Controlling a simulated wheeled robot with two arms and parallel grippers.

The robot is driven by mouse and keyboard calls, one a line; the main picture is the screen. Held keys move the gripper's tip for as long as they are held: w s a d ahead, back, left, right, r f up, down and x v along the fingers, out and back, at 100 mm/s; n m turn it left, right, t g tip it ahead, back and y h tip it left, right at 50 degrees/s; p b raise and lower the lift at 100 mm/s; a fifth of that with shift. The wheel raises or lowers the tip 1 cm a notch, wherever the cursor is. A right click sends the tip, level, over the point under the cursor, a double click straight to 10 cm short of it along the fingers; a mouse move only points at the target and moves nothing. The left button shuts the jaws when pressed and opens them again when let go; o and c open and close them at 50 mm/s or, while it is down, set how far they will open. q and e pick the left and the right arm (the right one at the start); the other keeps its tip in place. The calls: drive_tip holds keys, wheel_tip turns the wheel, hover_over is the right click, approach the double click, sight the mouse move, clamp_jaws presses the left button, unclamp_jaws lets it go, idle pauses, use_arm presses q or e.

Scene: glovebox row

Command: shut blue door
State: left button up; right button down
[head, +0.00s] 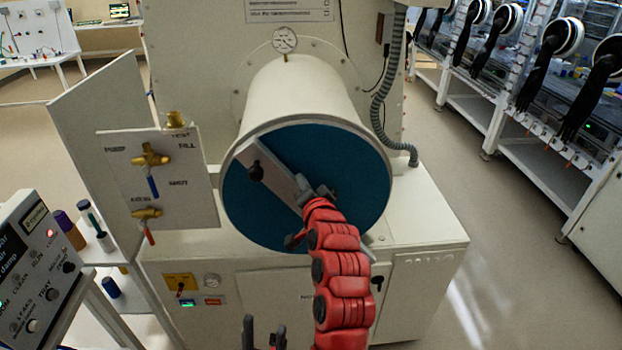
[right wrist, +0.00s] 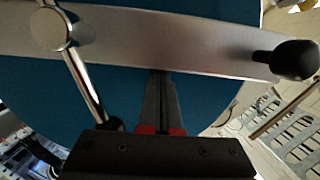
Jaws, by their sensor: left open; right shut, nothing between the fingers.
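The round blue door (head: 265,215) covers the front mouth of the white cylinder (head: 297,92). I cannot tell whether a thin gap remains at its rim. In the right wrist view the bar (right wrist: 170,42), black knob (right wrist: 295,60) and blue door (right wrist: 215,92) show close up. My right gripper (right wrist: 161,78) is shut and empty, its fingertips at the bar's lower edge; contact is unclear. My left gripper (head: 264,332) is open, low in front of the cabinet, away from the door.
A white valve panel (head: 160,185) with brass valves stands left of the cylinder. A grey control box (head: 40,265) is at the lower left. A grey hose (head: 385,95) hangs at the right. The floor (head: 470,220) right of the cabinet is clear, before gloveboxes (head: 560,100).

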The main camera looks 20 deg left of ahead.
drive_tip(key=shift+s+a+f, duration=0.1)
drive_tip(key=shift+a+f, duration=0.1)
drive_tip(key=shift+f, duration=0.1)
